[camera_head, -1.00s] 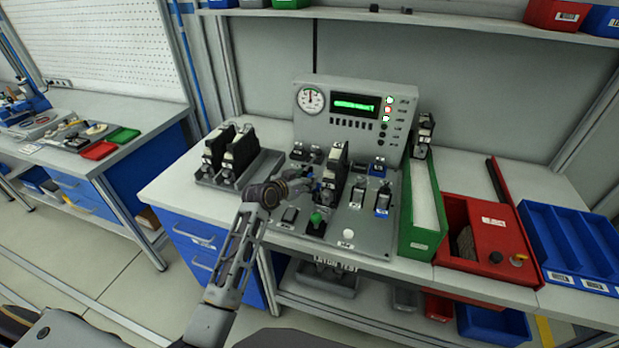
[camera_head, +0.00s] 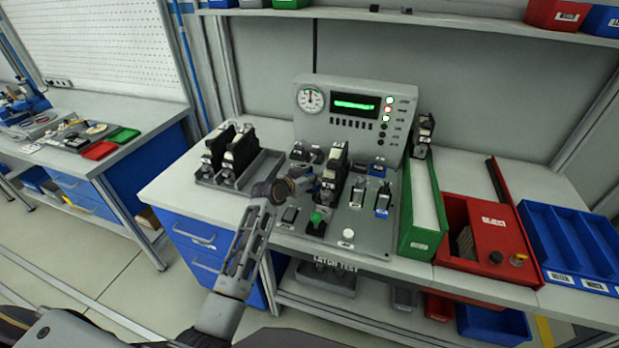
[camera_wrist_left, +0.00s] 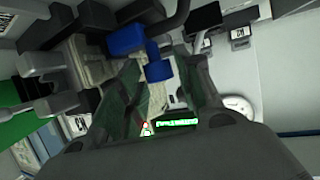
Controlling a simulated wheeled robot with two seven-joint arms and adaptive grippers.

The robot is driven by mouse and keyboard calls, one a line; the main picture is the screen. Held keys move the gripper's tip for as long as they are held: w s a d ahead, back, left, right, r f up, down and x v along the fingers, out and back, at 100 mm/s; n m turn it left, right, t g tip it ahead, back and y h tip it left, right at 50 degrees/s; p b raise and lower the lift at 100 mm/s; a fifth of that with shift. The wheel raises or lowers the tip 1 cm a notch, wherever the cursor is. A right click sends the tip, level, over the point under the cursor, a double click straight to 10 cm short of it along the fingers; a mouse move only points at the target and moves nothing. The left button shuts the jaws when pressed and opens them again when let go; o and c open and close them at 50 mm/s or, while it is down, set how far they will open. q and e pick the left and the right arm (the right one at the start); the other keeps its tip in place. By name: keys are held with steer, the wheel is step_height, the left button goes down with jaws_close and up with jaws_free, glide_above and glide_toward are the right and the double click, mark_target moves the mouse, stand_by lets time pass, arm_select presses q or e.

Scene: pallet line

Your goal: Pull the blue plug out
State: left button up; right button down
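The blue plug (camera_head: 327,184) is at the front of the black latch device (camera_head: 337,160) standing on the grey test plate. In the left wrist view, blue parts (camera_wrist_left: 126,40) show just beyond my fingertips, and a small blue piece lies near the gap between them. My left gripper (camera_head: 306,183) reaches in from the left, close to the plug. In the left wrist view my left gripper (camera_wrist_left: 162,70) has its two fingers spread apart. I cannot tell whether either finger touches the plug. My right gripper is in no view.
The test console (camera_head: 354,110) with gauge and green display stands behind. Black devices in a grey tray (camera_head: 265,175) stand left. A green button (camera_head: 316,217) and a white button (camera_head: 348,234) are in front. The green bin (camera_head: 420,240) and red bin (camera_head: 490,265) stand right.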

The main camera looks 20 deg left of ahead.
arm_select(q)
jaws_close()
steer(key=shift+w+a, duration=0.1)
steer(key=shift+a, duration=1.35)
steer(key=shift+o, duration=2.2)
jaws_free()
steer(key=shift+a, duration=0.2)
steer(key=shift+d, duration=0.15)
